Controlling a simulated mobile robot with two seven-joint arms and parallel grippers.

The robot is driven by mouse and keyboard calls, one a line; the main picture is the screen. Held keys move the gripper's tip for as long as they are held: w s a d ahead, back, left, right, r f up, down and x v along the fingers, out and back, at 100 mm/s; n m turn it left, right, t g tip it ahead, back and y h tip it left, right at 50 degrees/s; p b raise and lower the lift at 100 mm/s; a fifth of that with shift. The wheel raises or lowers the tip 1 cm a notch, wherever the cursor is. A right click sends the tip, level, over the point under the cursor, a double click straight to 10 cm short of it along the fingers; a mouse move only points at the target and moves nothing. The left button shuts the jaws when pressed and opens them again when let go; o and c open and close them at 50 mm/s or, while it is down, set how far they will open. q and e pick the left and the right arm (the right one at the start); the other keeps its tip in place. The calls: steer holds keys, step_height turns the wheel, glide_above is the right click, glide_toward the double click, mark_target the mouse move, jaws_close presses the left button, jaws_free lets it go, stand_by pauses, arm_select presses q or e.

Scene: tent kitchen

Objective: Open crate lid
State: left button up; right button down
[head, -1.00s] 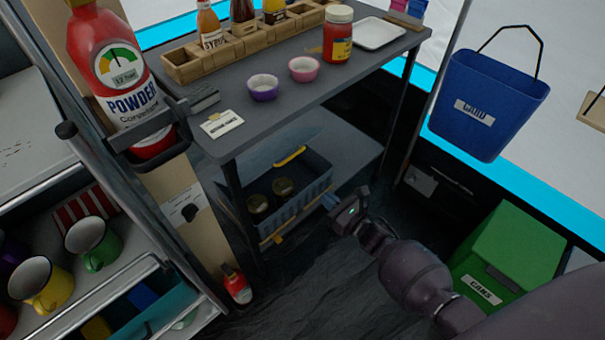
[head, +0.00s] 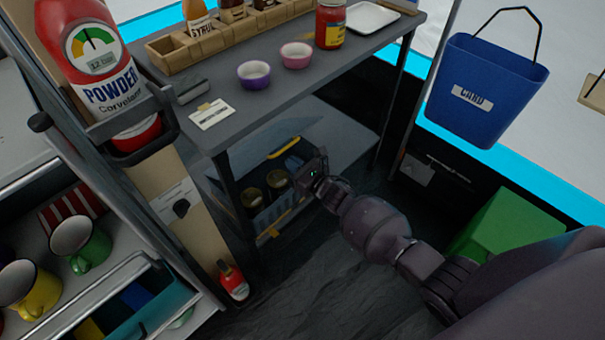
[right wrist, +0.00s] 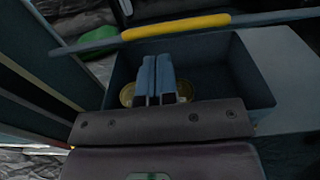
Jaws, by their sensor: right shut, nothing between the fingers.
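The blue-grey crate (head: 285,207) sits on the lower shelf under the table. Its front part is uncovered, and jars with gold lids (head: 277,178) show inside. The lid (head: 311,138) is at the crate's back, with a yellow grip (head: 284,147) along its edge. In the right wrist view, the grip (right wrist: 176,27) crosses beyond the crate opening (right wrist: 222,75). My right gripper (head: 293,163) is shut and empty. Its blue fingers (right wrist: 158,78) are at the opening, in front of the jars and near the grip; contact cannot be told. My left gripper is out of view.
The table (head: 252,118) overhangs the crate, and its front leg (head: 232,195) stands close to the crate's left. A small red bottle (head: 233,282) is on the floor. A green bin (head: 505,232) stands at right. Dark floor in front is clear.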

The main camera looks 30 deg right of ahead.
mark_target(285, 148)
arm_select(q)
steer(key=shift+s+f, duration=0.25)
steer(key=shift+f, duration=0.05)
arm_select(e)
steer(key=shift+w+a+r, duration=0.2)
steer(key=shift+w+r, duration=0.4)
arm_select(q)
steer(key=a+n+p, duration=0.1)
steer(key=p, duration=0.2)
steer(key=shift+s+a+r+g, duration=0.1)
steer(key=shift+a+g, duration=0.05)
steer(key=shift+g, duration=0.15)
arm_select(e)
steer(key=r, duration=0.1)
steer(key=w+r+g, duration=0.1)
steer(key=w+r, duration=0.1)
steer(key=shift+a+r+h, duration=0.15)
steer(key=shift+a+h, duration=0.15)
steer(key=shift+a, duration=0.1)
steer(key=shift+g, duration=0.3)
